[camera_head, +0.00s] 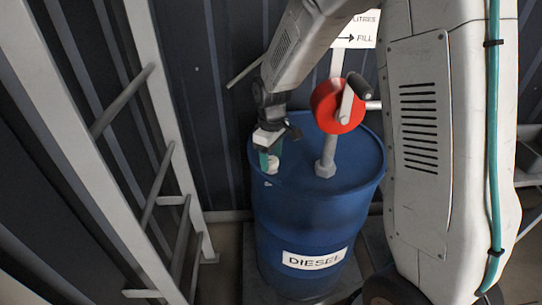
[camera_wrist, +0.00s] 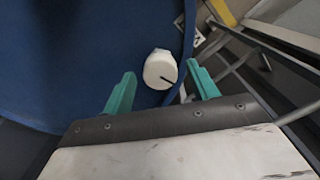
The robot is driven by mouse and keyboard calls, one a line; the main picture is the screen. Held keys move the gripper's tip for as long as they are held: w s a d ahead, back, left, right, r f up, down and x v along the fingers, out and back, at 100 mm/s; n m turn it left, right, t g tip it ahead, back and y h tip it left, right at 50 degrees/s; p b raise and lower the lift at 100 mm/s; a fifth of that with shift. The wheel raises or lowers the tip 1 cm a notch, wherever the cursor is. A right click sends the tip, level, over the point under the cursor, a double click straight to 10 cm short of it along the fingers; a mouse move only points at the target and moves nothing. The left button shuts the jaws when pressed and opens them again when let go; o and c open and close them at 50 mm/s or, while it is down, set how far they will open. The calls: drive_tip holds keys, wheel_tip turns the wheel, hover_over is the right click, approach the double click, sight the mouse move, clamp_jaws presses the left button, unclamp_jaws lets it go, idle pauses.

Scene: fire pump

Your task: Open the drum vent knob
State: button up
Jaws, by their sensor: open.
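My gripper (camera_head: 268,158) is over the left side of the drum top. In the wrist view its two teal fingers (camera_wrist: 161,85) are apart, one to each side of the knob, with visible gaps. I cannot tell how far the fingertips are above the drum top.
A red rotary hand pump (camera_head: 334,107) with a crank rises from the drum top, right of my gripper. A grey ladder-like frame (camera_head: 160,150) stands at the left. A dark corrugated wall (camera_head: 215,100) is behind the drum.

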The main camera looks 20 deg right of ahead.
sight(271, 159)
wheel_tip(271, 159, up, 8)
drive_tip(key=shift+f, duration=0.1)
idle(0.4)
